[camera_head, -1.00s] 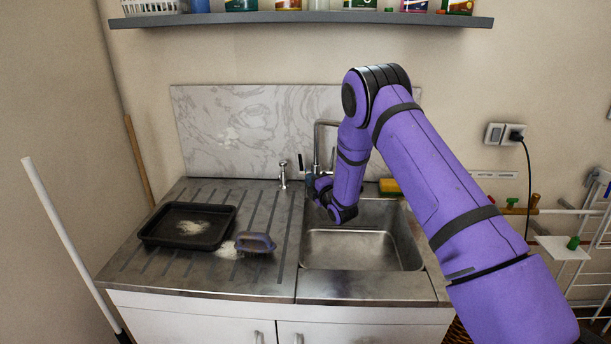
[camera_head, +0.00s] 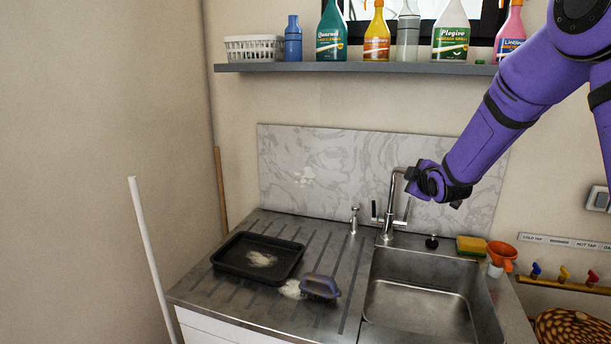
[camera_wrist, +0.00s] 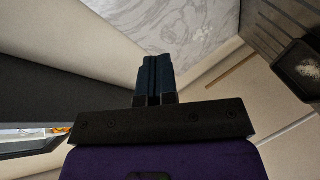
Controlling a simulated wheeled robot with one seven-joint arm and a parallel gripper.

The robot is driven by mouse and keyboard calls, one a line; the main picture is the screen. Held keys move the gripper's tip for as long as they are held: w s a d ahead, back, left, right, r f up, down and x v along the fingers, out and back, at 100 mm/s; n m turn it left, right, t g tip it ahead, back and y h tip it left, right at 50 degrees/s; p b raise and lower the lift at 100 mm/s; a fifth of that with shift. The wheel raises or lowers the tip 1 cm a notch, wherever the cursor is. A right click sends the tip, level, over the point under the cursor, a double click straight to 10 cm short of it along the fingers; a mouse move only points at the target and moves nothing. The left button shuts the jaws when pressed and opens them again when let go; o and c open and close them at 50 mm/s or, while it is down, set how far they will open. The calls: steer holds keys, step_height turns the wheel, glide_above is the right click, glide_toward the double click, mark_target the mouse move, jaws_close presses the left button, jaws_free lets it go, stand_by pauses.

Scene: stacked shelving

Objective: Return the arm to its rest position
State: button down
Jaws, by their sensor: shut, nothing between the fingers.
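My purple arm (camera_head: 500,117) reaches in from the upper right in the head view. My gripper is at its end, above the sink (camera_head: 425,300) and close to the tap (camera_head: 389,215); its fingers are mostly hidden behind my wrist there. In the wrist view my gripper (camera_wrist: 155,70) shows two dark fingers pressed together with nothing between them. The marble panel (camera_wrist: 190,25) shows beyond the fingertips.
A shelf (camera_head: 360,68) with several bottles runs above. A black tray (camera_head: 225,271) and a brush (camera_head: 320,287) lie on the drainboard. A sponge (camera_head: 471,246) and an orange funnel (camera_head: 501,254) stand by the sink. A white pole (camera_head: 150,250) leans at left.

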steer(key=s+d+r+m+g+h, duration=0.15)
steer(key=s+r+m, duration=0.3)
steer(key=s, duration=0.55)
steer(key=s+r+m+g, duration=0.3)
steer(key=s+r, duration=0.3)
steer(key=s, duration=0.5)
steer(key=s+a+m+g, duration=0.1)
steer(key=s+m+g, duration=0.4)
steer(key=s, duration=2.1)
steer(key=shift+s+f+m, duration=0.15)
steer(key=shift+s+m, duration=0.1)
steer(key=shift+m, duration=0.2)
